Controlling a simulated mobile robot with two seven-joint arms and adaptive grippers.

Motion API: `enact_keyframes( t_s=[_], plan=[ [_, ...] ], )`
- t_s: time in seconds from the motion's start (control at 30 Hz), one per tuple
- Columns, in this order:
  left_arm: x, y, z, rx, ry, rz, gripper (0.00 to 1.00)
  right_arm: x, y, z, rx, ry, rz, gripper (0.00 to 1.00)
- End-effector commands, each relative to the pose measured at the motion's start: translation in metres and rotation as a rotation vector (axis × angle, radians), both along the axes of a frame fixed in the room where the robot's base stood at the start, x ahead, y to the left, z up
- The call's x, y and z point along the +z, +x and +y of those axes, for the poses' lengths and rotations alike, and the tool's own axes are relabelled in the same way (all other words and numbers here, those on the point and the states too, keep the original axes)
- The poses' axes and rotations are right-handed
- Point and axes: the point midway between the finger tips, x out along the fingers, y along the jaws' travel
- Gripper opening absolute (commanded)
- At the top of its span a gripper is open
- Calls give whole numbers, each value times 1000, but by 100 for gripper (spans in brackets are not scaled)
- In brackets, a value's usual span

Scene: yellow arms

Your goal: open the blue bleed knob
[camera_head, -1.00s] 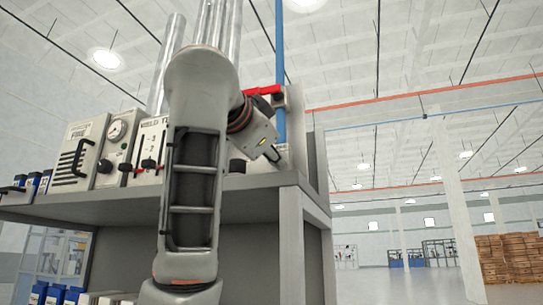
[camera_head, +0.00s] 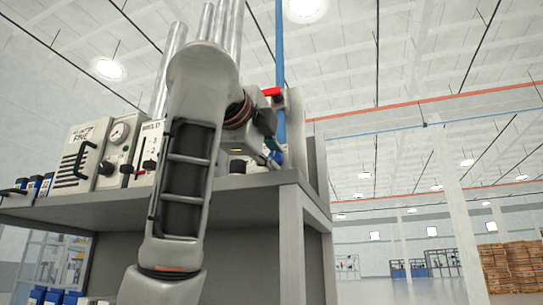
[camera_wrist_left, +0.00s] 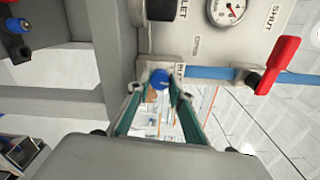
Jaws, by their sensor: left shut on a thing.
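The blue bleed knob (camera_wrist_left: 160,78) is small and round, on a grey fitting under the panel in the left wrist view. My left gripper (camera_wrist_left: 163,92) has its two teal fingers on either side of the knob and is shut on it. In the head view my left gripper (camera_head: 272,151) is at the right end of the shelf, partly hidden behind its own wrist. The knob cannot be made out clearly there. My right gripper is in neither view.
A red lever (camera_wrist_left: 278,65) marked SHUT sits beside the knob on a blue pipe (camera_wrist_left: 208,72); the lever also shows in the head view (camera_head: 271,92). A gauge (camera_wrist_left: 225,10) is on the panel. Instrument boxes (camera_head: 85,154) stand on the grey shelf (camera_head: 255,186).

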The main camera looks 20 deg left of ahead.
Motion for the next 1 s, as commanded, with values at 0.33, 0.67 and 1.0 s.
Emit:
enact_keyframes(
  t_s=[0.33,0.67,1.0],
  plan=[
    [2,0,2,5,317,-13,0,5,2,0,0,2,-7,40],
    [3,-1,2,5,539,-21,0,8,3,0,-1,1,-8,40],
    [3,-1,2,5,634,-26,0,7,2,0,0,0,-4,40]
  ],
)
